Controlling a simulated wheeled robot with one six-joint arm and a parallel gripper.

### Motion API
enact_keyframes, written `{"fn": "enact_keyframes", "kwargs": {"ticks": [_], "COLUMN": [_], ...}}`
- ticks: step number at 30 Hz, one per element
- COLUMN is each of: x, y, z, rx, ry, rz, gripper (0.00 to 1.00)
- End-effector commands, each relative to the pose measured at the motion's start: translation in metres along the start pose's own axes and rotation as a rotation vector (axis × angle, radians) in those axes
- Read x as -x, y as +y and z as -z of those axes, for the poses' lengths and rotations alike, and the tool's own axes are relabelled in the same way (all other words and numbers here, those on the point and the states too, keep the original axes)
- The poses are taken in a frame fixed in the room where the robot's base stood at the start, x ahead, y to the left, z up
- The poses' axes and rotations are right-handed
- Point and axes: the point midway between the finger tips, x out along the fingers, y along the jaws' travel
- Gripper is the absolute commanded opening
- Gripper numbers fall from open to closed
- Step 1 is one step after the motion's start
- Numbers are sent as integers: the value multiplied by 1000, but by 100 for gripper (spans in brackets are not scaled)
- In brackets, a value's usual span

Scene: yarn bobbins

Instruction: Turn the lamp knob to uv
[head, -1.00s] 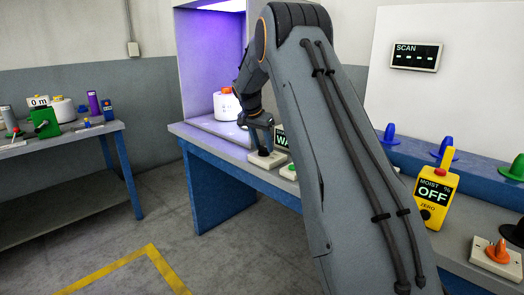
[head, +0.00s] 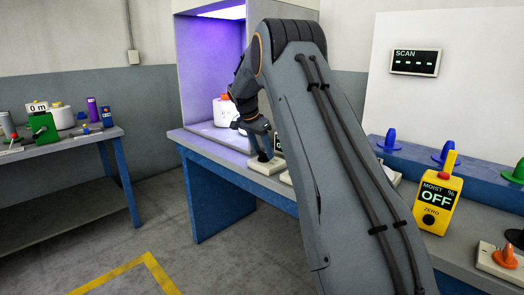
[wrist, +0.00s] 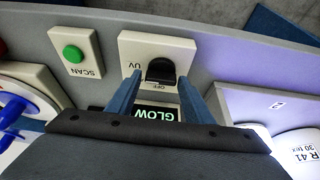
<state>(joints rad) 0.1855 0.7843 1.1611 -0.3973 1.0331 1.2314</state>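The lamp knob (wrist: 161,71) is black and sits on a cream plate (wrist: 130,43) in the wrist view. The letters UV show left of it and OFF on the side nearer my gripper; both read upside down. I cannot tell exactly which mark it points at. My gripper (wrist: 160,82) is open, its two blue fingers apart with the knob between their tips, and no clear contact shows. In the head view the gripper (head: 262,150) is low over the cream plate (head: 264,165) at the bench's front edge, hiding most of the knob.
A GLOW display (wrist: 153,114) lies beside the plate, partly behind the gripper. A green SCAN button (wrist: 73,54) is to the left. A booth (head: 209,70) with purple light holds a white bobbin (head: 226,111). A yellow moisture meter (head: 437,203) stands at the right.

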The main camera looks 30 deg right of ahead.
Motion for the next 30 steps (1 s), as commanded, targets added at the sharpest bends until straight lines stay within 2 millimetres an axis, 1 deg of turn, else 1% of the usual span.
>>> {"fn": "enact_keyframes", "kwargs": {"ticks": [2,9,12,14,17,24,27,30], "x": [0,1,5,11,25,63,72,77], "y": [0,-1,-1,-1,-2,-1,0,0], "z": [0,0,0,0,0,1,0,0], "rx": [0,1,1,1,2,1,1,1], "ry": [0,1,2,2,3,3,2,1], "rz": [1,2,3,4,5,4,2,2], "gripper": [58,58,58,58,58,58,58,58]}}
